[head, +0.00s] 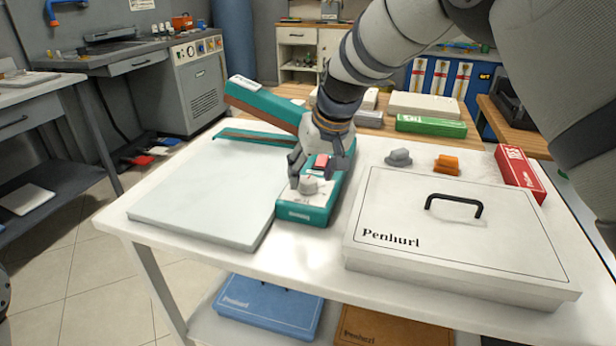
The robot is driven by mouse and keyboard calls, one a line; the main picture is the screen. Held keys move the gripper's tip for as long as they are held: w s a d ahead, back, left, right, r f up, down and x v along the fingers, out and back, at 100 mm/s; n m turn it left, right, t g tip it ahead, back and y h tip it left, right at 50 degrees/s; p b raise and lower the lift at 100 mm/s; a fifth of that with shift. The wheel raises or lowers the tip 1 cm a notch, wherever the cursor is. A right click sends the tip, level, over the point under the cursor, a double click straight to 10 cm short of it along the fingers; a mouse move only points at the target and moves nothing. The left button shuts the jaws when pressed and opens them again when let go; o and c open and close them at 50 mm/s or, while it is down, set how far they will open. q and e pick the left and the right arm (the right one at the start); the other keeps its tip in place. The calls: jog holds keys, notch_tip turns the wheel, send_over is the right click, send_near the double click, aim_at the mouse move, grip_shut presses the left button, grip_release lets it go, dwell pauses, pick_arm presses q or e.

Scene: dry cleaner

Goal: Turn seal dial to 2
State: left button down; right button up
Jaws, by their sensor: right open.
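The teal bag sealer (305,216) stands on the white table, with its long arm (265,105) raised to the back left. A pale round seal dial (309,184) sits on the white panel at its front end. A red part, perhaps a switch, shows just behind the dial. My right gripper (314,178) reaches down over the panel, open, with its fingers on either side of the dial. I cannot tell whether they touch it. The dial's markings are too small to read. My left gripper is not in view.
A large white case (450,270) with a black handle stands right of the sealer. A pale flat slab (205,195) lies to its left. Grey (398,157) and orange (447,164) small items and a red box (521,172) are behind the case.

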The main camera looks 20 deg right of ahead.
jog(key=shift+x, duration=1)
jog(key=shift+w, duration=0.1)
jog(key=c, duration=1.2)
jog(key=shift+o, duration=0.2)
